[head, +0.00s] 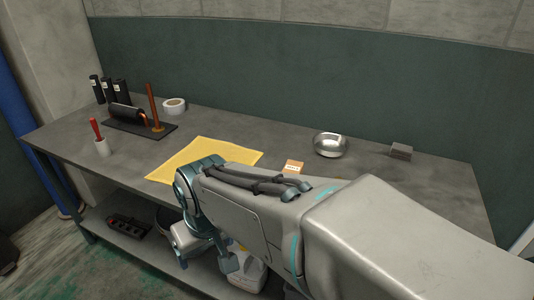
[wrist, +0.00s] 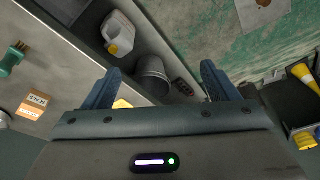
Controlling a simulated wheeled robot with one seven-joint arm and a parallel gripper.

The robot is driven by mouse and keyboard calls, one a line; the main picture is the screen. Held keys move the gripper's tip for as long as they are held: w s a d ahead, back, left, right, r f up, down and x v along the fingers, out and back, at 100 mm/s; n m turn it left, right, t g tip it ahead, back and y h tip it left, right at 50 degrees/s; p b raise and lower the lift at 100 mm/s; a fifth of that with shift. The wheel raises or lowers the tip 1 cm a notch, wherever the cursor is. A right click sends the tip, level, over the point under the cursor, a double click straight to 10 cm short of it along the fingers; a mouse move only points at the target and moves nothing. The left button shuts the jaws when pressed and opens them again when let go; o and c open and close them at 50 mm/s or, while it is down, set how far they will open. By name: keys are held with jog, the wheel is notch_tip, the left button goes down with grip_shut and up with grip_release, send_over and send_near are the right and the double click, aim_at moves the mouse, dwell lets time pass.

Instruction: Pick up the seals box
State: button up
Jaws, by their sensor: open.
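A small orange box with a white label, which looks like the seals box (head: 293,167), lies on the grey workbench just behind my arm in the head view. My arm hides part of the bench around it. In the wrist view the box (wrist: 33,104) is near the left edge, with print on its label too small to read. My gripper (wrist: 161,80) is open and empty, its two blue fingers wide apart. It is well away from the box and faces the lower shelf and the floor.
A yellow cloth (head: 205,156), a metal bowl (head: 331,145) and a grey block (head: 401,151) lie on the workbench (head: 250,125). A green-handled brush (wrist: 14,58) is near the box. A white jug (wrist: 118,33) and a bucket (wrist: 153,74) are below the bench top.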

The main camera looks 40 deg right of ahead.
jog(key=w+d+r+m+p, duration=0.2)
jog(key=w+d+m, duration=0.1)
jog(key=w+d, duration=0.4)
jog(key=m+h+p, duration=0.3)
jog(key=m+h, duration=0.1)
jog(key=m, duration=0.4)
send_near(293, 169)
jog(key=shift+g, duration=0.3)
jog(key=x, duration=0.6)
jog(key=shift+w+d, duration=0.3)
jog(key=shift+w, duration=0.1)
jog(key=shift+p+x, duration=0.8)
jog(key=shift+x, duration=2.15)
jog(key=shift+a, duration=0.2)
jog(key=shift+f+b, duration=0.25)
jog(key=shift+b, duration=0.1)
jog(key=c, duration=1.2)
